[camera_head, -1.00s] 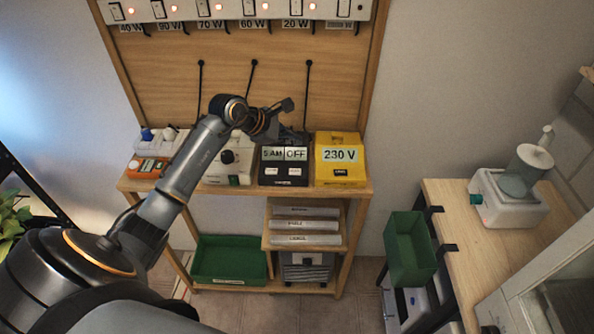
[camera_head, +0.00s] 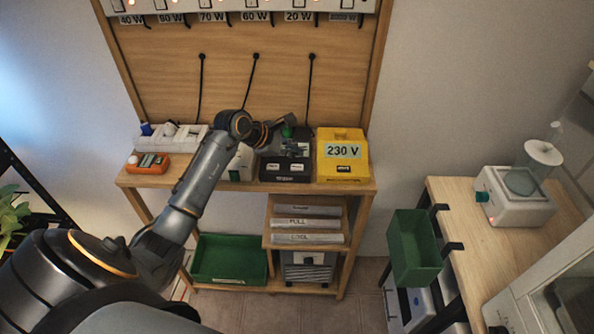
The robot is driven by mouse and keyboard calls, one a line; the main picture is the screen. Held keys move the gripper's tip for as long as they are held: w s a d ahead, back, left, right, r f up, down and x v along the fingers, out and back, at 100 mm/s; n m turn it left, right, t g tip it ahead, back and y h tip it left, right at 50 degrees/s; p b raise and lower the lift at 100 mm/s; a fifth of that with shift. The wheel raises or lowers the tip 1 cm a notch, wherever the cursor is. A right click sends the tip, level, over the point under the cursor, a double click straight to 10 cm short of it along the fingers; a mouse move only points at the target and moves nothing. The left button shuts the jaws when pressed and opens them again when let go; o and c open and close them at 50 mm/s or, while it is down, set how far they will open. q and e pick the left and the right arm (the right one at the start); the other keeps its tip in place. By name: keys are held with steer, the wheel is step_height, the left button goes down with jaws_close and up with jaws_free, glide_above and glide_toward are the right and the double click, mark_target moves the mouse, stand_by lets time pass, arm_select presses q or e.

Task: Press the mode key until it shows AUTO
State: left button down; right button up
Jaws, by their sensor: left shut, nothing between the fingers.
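The black timer box (camera_head: 284,175) stands on the wooden bench's top shelf, between a white device and the yellow 230 V box (camera_head: 342,165). Two pale keys show on its front, a left one (camera_head: 271,166) and a right one (camera_head: 297,167); their labels are too small to read. My left gripper (camera_head: 294,150) is shut and empty. It is over the upper part of the box and hides the display, so the mode shown cannot be read. Whether it touches the box cannot be told. My right gripper is not in view.
An orange meter (camera_head: 148,163) and a white power strip (camera_head: 185,138) are at the shelf's left. The white device (camera_head: 240,165) is partly behind my arm. Black cables hang on the board behind. A side table (camera_head: 465,250) with a white appliance (camera_head: 515,208) is at the right.

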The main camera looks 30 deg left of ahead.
mark_target(303, 165)
arm_select(q)
steer(key=shift+f+b, duration=1.05)
steer(key=shift+f, duration=0.4)
steer(key=shift+r, duration=0.1)
steer(key=shift+f+b, duration=0.45)
steer(key=shift+b, duration=0.1)
steer(key=shift+f+b, duration=0.35)
steer(key=shift+b, duration=0.1)
stand_by(0.6)
steer(key=shift+r, duration=0.1)
steer(key=shift+r+p, duration=0.3)
steer(key=shift+r, duration=0.35)
steer(key=shift+r, duration=0.1)
